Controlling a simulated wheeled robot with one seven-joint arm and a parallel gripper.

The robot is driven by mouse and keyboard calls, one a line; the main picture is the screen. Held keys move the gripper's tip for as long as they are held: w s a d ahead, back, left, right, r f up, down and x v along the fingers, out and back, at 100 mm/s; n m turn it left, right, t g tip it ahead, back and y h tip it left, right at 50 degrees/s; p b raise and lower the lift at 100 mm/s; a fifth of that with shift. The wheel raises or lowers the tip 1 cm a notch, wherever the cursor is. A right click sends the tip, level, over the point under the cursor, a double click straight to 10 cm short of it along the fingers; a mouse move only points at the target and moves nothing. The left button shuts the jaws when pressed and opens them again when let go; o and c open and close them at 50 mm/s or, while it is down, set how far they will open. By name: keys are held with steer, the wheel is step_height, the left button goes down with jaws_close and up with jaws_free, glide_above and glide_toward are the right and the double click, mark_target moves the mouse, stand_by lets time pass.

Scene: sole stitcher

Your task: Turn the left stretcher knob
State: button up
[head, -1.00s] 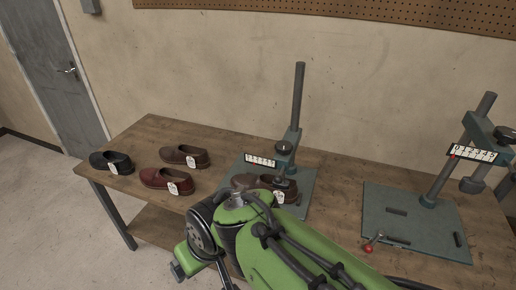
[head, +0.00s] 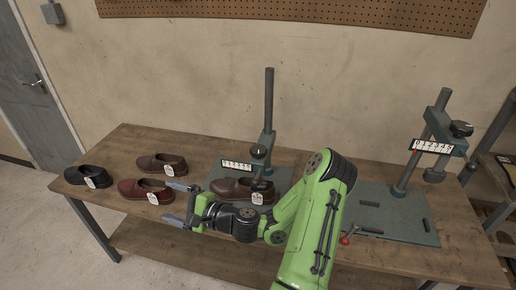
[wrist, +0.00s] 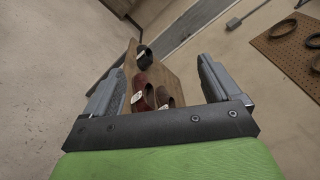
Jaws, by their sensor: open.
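The left stretcher (head: 268,105) stands on the bench as a grey post on a teal base, with a white scale plate. Its dark round knob (head: 258,151) shows on the head of the post. A brown tagged shoe (head: 232,188) sits under that head. My gripper (head: 175,203) is open and empty in front of the bench shoes, left of and nearer than the knob, and apart from it. In the wrist view my open gripper (wrist: 162,72) points at shoes on the bench; the knob is not seen there.
A black shoe (head: 84,176), a red shoe (head: 140,188) and another brown shoe (head: 160,163) lie on the bench's left part. The right stretcher (head: 425,150) has its own knob (head: 461,128) and a red-tipped lever (head: 347,237). My green arm crosses the bench front.

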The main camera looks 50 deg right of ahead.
steer(key=s+d+m+t+h, duration=0.1)
steer(key=s+d+m+h, duration=0.1)
steer(key=d+m+h, duration=0.5)
steer(key=s+d+m+h, duration=0.35)
steer(key=d+m, duration=0.25)
steer(key=d, duration=0.3)
steer(key=m+g+h+p, duration=0.1)
steer(key=m+g+h, duration=0.5)
steer(key=m, duration=0.5)
glide_toward(261, 155)
steer(key=shift+n+t+h, duration=0.3)
steer(key=shift+t+h, duration=0.15)
steer(key=shift+t, duration=0.15)
steer(key=p+x, duration=0.1)
steer(key=x, duration=0.3)
steer(key=p+x, duration=0.2)
steer(key=x, duration=0.1)
steer(key=f+p+x, duration=0.1)
steer(key=p+x, duration=0.1)
steer(key=x, duration=0.2)
steer(key=shift+w+d+f, duration=0.1)
steer(key=shift+w+d, duration=0.05)
steer(key=shift+w, duration=0.15)
steer(key=shift+w+d+f, duration=0.1)
steer(key=shift+w+d, duration=0.15)
steer(key=shift+w, duration=0.05)
steer(key=c, duration=1)
steer(key=shift+o, duration=0.2)
steer(key=shift+t+y, duration=0.3)
